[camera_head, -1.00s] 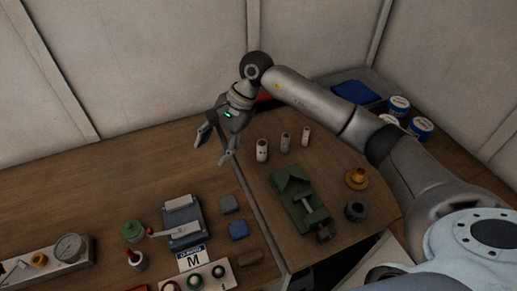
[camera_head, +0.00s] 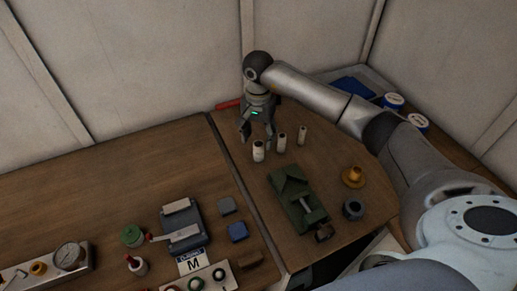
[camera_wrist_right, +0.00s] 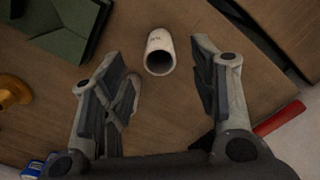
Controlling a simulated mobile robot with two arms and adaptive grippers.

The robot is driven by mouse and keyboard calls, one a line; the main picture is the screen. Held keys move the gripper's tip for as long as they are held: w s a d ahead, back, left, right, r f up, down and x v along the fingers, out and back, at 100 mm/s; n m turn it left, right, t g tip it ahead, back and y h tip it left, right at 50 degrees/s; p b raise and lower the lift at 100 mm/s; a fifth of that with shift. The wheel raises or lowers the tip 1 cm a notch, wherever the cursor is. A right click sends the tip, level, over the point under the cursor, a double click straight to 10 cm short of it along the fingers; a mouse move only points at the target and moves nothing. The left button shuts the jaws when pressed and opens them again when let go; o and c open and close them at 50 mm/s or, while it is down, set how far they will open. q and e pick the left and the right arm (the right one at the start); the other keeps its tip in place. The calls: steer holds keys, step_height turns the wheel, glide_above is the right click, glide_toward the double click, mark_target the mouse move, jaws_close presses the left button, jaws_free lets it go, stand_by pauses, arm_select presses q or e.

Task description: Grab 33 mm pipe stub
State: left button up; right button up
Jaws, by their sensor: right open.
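Three pale pipe stubs stand upright in a slanted row on the right-hand table: a thicker left one (camera_head: 258,151), a middle one (camera_head: 282,142) and a thinner right one (camera_head: 302,134). I cannot read which is 33 mm. My right gripper (camera_head: 257,134) hangs fingers-down just behind the left stub, open and empty. In the right wrist view, one stub (camera_wrist_right: 159,52) with a dark bore and a faint marking stands ahead of the gap between the open fingers (camera_wrist_right: 167,82), apart from both. My left gripper is not in view.
A green vise (camera_head: 295,197) lies in front of the stubs. A golden flanged part (camera_head: 353,176) and a dark ring (camera_head: 353,209) sit to its right. A red object (camera_head: 228,104) lies behind the gripper. White tubs (camera_head: 394,102) stand at the back right.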

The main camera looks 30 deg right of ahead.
mark_target(259, 143)
step_height(259, 143, down, 3)
steer(key=shift+f+p, duration=0.15)
steer(key=shift+p, duration=0.65)
steer(key=shift+f, duration=0.4)
steer(key=c, duration=1)
